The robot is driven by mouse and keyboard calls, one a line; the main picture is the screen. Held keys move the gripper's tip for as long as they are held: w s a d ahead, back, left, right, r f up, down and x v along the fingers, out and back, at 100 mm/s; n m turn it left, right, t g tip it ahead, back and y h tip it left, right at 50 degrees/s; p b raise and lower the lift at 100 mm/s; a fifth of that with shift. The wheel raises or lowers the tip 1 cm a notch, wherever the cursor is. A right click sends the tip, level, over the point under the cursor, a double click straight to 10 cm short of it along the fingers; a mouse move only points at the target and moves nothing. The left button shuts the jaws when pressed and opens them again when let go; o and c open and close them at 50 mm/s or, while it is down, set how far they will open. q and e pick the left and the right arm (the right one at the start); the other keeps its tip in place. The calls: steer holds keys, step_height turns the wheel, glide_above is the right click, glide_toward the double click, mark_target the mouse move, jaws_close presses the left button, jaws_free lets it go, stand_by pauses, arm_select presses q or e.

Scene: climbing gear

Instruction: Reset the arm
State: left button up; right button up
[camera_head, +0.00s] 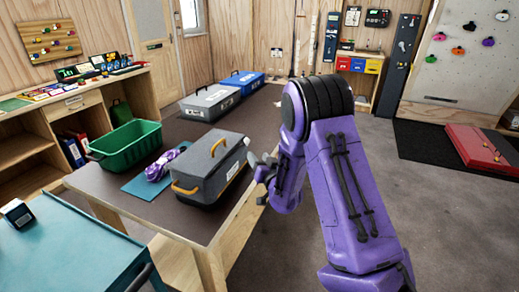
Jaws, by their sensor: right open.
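My right arm is purple with black joints and rises from the lower right of the head view. Its gripper (262,171) is partly hidden by the arm and points left, close to the right end of a grey lidded box (211,168) with orange handles. The gripper is open, and I see nothing between its fingers. I cannot tell whether it touches the box. My left gripper is not in view.
The brown table (190,222) holds a green crate (126,145), a purple-white bundle (160,166) on a blue mat (140,186), and a grey case (210,102) and blue case (242,82) farther back. A teal surface (65,262) stands front left. Grey floor lies open at right.

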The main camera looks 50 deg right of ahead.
stand_by(0.3)
steer(key=s+a+f+g+y, duration=0.1)
steer(key=s+a+f+g, duration=0.2)
steer(key=s+a+f, duration=0.5)
steer(key=s+a+f+g+y, duration=0.15)
steer(key=a+f+g, duration=0.35)
steer(key=f, duration=0.6)
steer(key=s+a+f+g, duration=0.1)
steer(key=s+a+f, duration=0.2)
steer(key=s, duration=0.4)
steer(key=s+a+f+n+g+y, duration=0.1)
steer(key=s+a+f+g, duration=0.1)
steer(key=s+a+f, duration=0.2)
steer(key=s+a+f+n+g+y, duration=0.1)
steer(key=s+a+f, duration=0.3)
steer(key=s, duration=0.5)
steer(key=shift+s+f+g, duration=0.3)
steer(key=shift+f+g, duration=0.1)
steer(key=shift+f, duration=0.3)
